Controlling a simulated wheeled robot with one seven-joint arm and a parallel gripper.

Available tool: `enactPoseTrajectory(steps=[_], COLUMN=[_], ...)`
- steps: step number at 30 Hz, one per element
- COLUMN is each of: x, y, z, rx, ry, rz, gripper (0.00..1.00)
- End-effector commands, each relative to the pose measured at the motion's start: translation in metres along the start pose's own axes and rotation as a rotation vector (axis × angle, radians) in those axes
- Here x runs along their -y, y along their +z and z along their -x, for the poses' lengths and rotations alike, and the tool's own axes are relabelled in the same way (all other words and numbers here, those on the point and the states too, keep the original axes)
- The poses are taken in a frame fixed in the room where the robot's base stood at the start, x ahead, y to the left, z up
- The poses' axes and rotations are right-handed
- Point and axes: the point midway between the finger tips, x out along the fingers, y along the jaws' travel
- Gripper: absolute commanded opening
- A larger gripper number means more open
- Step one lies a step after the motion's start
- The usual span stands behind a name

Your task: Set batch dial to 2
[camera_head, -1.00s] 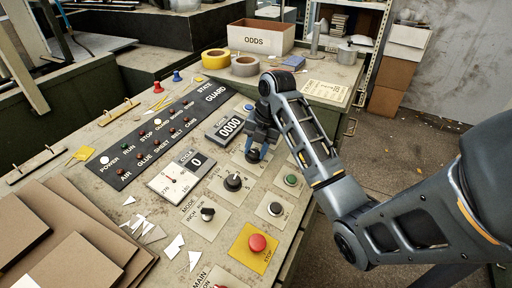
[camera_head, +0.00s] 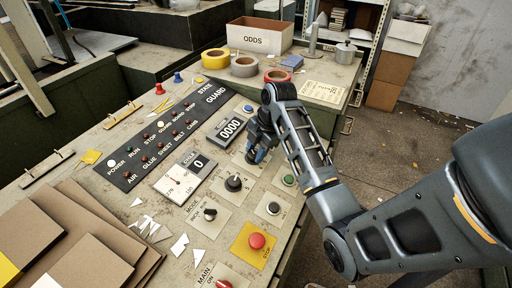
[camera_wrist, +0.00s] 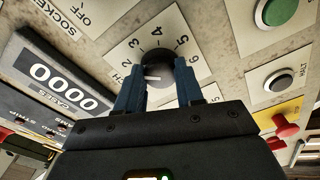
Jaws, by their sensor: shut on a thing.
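The batch dial (camera_wrist: 162,73) is a black round knob on a pale plate (camera_wrist: 128,47) with numbers printed around it. In the wrist view its white pointer mark is on the left of the knob, and I cannot tell exactly which number it points at. My gripper (camera_wrist: 168,97) is shut on the dial, with one blue-grey finger on each side. In the head view my gripper (camera_head: 256,155) is down at the console and mostly covers the dial.
A speed dial (camera_head: 234,183), a red stop button (camera_head: 257,240), a green button (camera_head: 289,180) and the 0000 counter (camera_head: 230,128) are close by on the console. Tape rolls and an ODDS box (camera_head: 261,37) stand behind. Cardboard sheets (camera_head: 90,262) lie at the left.

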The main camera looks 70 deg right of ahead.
Motion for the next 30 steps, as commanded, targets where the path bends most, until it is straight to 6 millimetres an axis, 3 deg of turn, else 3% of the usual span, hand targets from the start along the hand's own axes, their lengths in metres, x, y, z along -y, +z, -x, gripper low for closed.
enactPoseTrajectory(steps=[16, 17, 24, 30], x=[0.0005, 0.0005, 0.0003, 0.0002], y=[0.0009, 0.0009, 0.0005, 0.0003], z=[0.0001, 0.0001, 0.0, 0.0001], rx=[0.001, 0.001, 0.001, 0.0], ry=[0.001, 0.001, 0.002, 0.002], rz=[-0.031, -0.03, -0.029, -0.029], gripper=[0.06, 0.39, 0.61, 0.62])
